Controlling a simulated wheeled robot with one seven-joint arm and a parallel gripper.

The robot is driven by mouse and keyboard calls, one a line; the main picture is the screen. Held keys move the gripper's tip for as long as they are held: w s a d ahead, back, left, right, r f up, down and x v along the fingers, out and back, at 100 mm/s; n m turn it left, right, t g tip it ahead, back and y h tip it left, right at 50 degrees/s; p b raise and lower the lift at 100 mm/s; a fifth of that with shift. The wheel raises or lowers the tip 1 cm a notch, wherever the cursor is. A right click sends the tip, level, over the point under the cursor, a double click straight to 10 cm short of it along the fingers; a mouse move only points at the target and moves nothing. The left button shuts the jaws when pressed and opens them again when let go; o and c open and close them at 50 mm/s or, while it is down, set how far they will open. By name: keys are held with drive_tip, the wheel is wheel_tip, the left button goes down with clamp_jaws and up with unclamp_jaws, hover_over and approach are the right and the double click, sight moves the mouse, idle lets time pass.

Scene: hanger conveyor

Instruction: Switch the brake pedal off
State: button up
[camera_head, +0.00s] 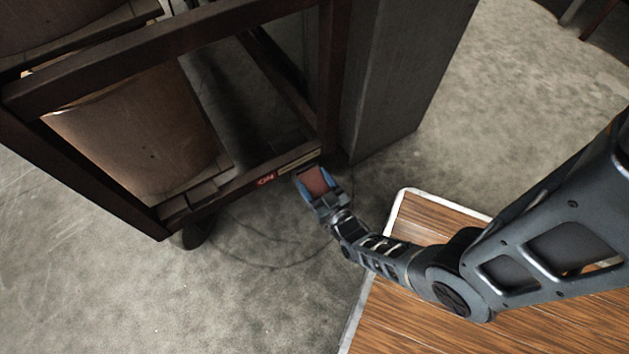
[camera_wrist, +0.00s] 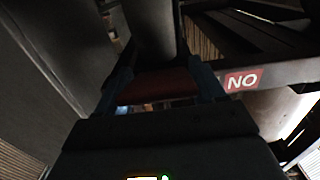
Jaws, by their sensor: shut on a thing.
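The brake pedal (camera_head: 315,178) is a flat reddish-brown piece at the lower corner of a dark metal frame, close to the floor. My gripper (camera_head: 318,184) is shut on it, with a blue finger on each side. In the wrist view the pedal (camera_wrist: 158,84) lies as a dark red band between the fingers of my gripper (camera_wrist: 166,86). A red label with white letters (camera_head: 266,180) is on the frame's lower bar beside the pedal. It reads "NO" in the wrist view (camera_wrist: 243,80). The pedal's mount is partly hidden, and its tilt is hard to tell.
The dark frame (camera_head: 180,50) of a wheeled cart holds brown curved panels (camera_head: 135,130). A caster (camera_head: 197,232) stands under its near corner. A tall grey post (camera_head: 400,80) rises just right of the pedal. Concrete floor is clear to the left and right.

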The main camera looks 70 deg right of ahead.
sight(309, 173)
drive_tip(key=c, duration=0.6)
drive_tip(key=r+g+p, duration=0.1)
drive_tip(key=p, duration=0.2)
drive_tip(key=shift+y, duration=0.3)
drive_tip(key=r+g+y+p, duration=0.1)
drive_tip(key=p, duration=0.3)
drive_tip(key=shift+s+r+g, duration=0.1)
drive_tip(key=shift+g, duration=0.3)
drive_tip(key=g+y+p, duration=0.1)
drive_tip(key=g+p, duration=0.1)
drive_tip(key=p, duration=0.2)
drive_tip(key=shift+r+p, duration=0.4)
drive_tip(key=shift+g+y+p, duration=0.5)
drive_tip(key=shift+y+p, duration=0.1)
drive_tip(key=shift+p, duration=0.45)
drive_tip(key=o, duration=1.4)
